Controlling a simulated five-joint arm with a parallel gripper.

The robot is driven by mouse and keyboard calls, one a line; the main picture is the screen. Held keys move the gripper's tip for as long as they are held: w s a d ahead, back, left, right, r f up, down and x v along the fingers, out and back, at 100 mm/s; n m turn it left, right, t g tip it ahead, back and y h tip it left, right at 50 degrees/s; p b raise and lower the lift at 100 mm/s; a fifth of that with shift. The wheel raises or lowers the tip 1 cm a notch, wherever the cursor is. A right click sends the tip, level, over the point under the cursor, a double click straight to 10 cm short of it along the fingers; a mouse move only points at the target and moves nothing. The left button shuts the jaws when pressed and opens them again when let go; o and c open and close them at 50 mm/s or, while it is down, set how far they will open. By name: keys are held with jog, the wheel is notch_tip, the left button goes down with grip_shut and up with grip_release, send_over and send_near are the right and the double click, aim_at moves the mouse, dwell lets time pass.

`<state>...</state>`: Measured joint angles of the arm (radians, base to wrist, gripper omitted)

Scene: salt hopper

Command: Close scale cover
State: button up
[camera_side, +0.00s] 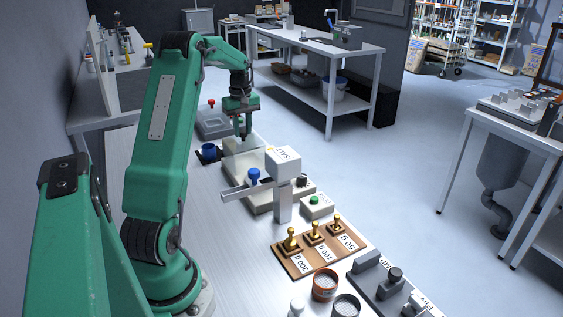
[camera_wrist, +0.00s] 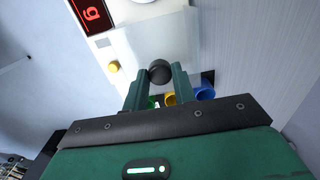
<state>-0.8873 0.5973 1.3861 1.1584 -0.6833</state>
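The scale (camera_side: 265,200) is a pale box on the bench, with its red-lit display (camera_wrist: 91,13) at the top left of the wrist view. Its clear cover (camera_side: 236,149) lies at the scale's far end; in the wrist view the cover (camera_wrist: 155,35) is a hazy pane with a round black knob (camera_wrist: 160,72). My gripper (camera_side: 243,135) points down at the cover. In the wrist view my gripper (camera_wrist: 160,76) has its fingertips close on both sides of the knob, with no clear gap. The side view hides the knob behind my fingers.
The salt hopper (camera_side: 283,163) stands beside the scale, with a blue knob (camera_side: 254,175) near its chute. A green button box (camera_side: 316,206) and a wooden weight board (camera_side: 318,247) lie nearer. A blue cup (camera_side: 208,152) and a red-button box (camera_side: 215,122) stand near the gripper.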

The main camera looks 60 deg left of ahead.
grip_shut()
jog(key=shift+d, duration=0.1)
jog(key=d, duration=1.2)
jog(key=shift+d+r, duration=0.1)
jog(key=o, duration=0.6)
grip_release()
jog(key=shift+o, duration=0.2)
notch_tip(320, 180, up, 8)
